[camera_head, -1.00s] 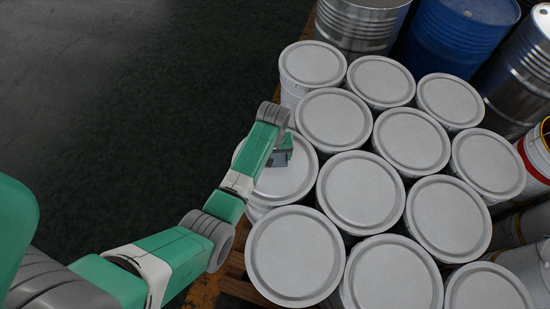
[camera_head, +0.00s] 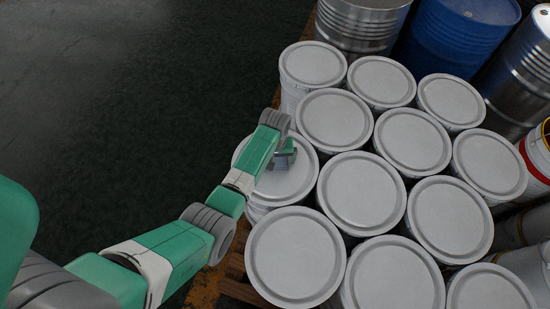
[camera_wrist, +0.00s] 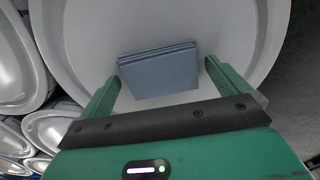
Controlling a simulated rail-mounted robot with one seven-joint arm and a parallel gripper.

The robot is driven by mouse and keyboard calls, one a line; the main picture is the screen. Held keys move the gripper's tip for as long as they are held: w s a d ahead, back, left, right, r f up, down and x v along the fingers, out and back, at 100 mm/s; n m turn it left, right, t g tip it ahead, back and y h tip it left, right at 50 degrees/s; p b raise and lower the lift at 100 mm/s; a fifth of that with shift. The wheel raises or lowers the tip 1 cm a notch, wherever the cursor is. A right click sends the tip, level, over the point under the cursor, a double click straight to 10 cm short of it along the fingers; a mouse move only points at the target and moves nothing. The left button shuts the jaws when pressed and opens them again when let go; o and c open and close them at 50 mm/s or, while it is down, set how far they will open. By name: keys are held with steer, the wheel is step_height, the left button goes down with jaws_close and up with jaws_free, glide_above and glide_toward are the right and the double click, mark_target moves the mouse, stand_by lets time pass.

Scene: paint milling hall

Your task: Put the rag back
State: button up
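A folded blue-grey rag (camera_wrist: 160,76) shows in the wrist view, lying over or on a pale round drum lid (camera_wrist: 235,22). My gripper (camera_wrist: 163,71) is open, with one green finger on each side of the rag. A narrow gap shows at the right finger; the left fingertip is very close to the rag's edge, and I cannot tell if it touches. In the head view my gripper (camera_head: 286,154) is low over the lid of a white drum (camera_head: 268,186) at the left edge of the group. My arm hides part of that lid, and the rag is hard to make out there.
Several white lidded drums (camera_head: 362,192) stand close together on a wooden pallet (camera_head: 237,283). Steel drums (camera_head: 360,22) and a blue drum (camera_head: 458,35) stand behind them. The dark floor (camera_head: 130,110) to the left is clear.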

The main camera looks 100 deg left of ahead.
mark_target(276, 160)
step_height(276, 160, up, 12)
steer(key=p, duration=0.1)
steer(key=shift+r+p, duration=0.15)
steer(key=shift+p, duration=0.25)
steer(key=shift+w, duration=0.1)
